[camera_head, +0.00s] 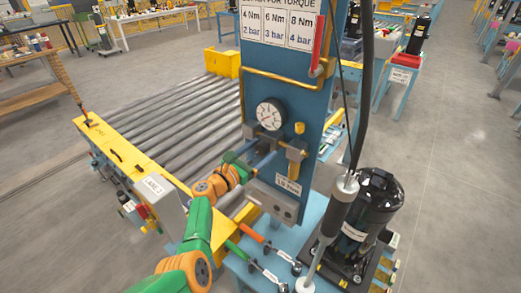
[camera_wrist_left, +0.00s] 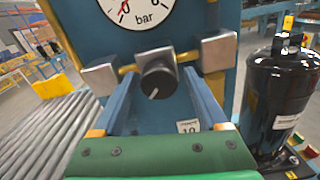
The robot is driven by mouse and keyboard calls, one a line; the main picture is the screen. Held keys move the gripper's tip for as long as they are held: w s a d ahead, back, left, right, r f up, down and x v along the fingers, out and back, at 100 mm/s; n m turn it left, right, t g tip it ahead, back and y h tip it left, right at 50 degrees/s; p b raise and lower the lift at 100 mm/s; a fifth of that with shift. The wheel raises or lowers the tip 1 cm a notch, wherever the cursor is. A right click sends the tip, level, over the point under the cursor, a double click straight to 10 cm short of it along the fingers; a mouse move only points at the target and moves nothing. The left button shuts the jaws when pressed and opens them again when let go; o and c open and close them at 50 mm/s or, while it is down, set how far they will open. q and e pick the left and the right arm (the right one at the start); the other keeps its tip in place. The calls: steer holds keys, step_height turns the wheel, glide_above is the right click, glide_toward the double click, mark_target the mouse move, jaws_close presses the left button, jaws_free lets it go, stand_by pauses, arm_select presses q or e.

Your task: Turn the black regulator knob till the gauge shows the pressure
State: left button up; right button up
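The black regulator knob (camera_wrist_left: 158,80) has a pale pointer line slanting down-left and sits on a brass pipe between two grey blocks in the left wrist view. My left gripper (camera_head: 265,149) reaches the blue panel (camera_head: 284,85) from the left. Its blue fingers are open, one on each side of the knob, with a visible gap at each side. The white round gauge (camera_head: 270,113) is just above; its lower part, marked bar, also shows in the left wrist view (camera_wrist_left: 140,12). Its reading is too small to tell. In the head view my gripper largely hides the knob. My right gripper is not in view.
A sign (camera_head: 280,22) lists 4 Nm 2 bar, 6 Nm 3 bar, 8 Nm 4 bar. A black compressor (camera_head: 372,215) and a hanging grey tool (camera_head: 338,208) stand right of the panel. A roller conveyor (camera_head: 165,120) lies left. Orange and green-handled tools lie below the panel.

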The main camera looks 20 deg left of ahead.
arm_select(q)
steer(key=shift+r, duration=0.1)
steer(key=shift+s+a, duration=0.1)
steer(key=p+v, duration=0.1)
steer(key=v, duration=0.6)
